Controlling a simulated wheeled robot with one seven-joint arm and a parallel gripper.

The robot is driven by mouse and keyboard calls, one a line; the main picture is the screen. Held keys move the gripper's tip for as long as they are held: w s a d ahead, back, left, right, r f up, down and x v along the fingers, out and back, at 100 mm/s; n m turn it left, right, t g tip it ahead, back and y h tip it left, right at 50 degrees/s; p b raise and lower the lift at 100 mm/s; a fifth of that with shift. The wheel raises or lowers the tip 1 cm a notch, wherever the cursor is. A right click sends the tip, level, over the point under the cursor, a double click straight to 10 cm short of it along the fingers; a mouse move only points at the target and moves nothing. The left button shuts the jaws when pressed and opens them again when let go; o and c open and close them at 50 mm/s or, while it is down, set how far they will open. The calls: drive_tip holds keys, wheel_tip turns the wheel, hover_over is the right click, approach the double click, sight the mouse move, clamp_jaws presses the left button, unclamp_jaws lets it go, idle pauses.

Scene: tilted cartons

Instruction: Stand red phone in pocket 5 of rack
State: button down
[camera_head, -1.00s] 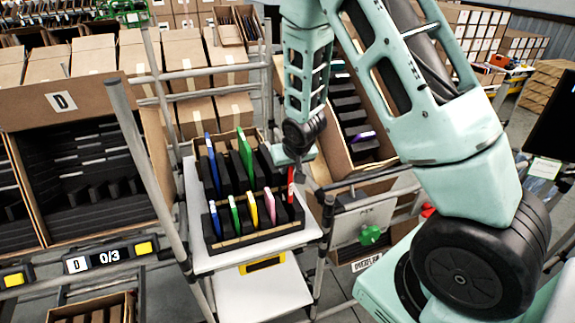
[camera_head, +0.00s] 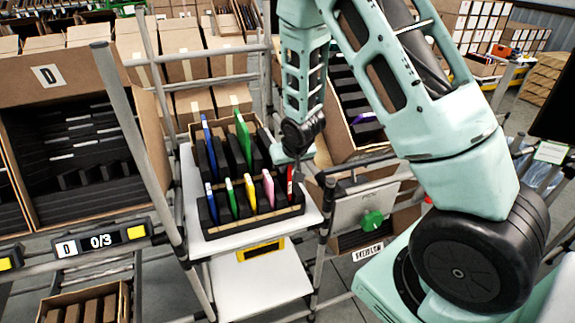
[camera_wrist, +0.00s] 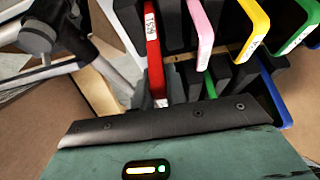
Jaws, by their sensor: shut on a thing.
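The red phone (camera_head: 290,180) is upright at the right end of the front row of the black rack (camera_head: 255,226), to the right of the pink phone (camera_head: 268,190). My gripper (camera_head: 297,171) is shut on the red phone from above. In the wrist view, the red phone (camera_wrist: 152,45) extends away from my gripper (camera_wrist: 160,98), beside the pink phone (camera_wrist: 200,28). Its lower part appears to be inside the rack's right-end slot; whether it touches the bottom is hidden.
Yellow (camera_head: 250,191), green (camera_head: 231,197) and blue (camera_head: 211,203) phones stand left in the front row. Taller green (camera_head: 243,140) and blue (camera_head: 209,142) ones stand behind. A metal frame post (camera_head: 140,150) rises left of the white shelf (camera_head: 205,247).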

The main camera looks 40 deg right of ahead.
sight(288, 178)
drive_tip(key=shift+f+b, duration=1.65)
drive_tip(key=shift+f, duration=0.5)
drive_tip(key=shift+f+b, duration=0.3)
drive_tip(key=shift+f, duration=0.05)
drive_tip(key=c, duration=1.3)
unclamp_jaws()
drive_tip(key=shift+c, duration=0.2)
drive_tip(key=shift+r, duration=0.15)
drive_tip(key=v, duration=1.7)
drive_tip(key=shift+b, duration=0.45)
drive_tip(key=shift+r, duration=0.1)
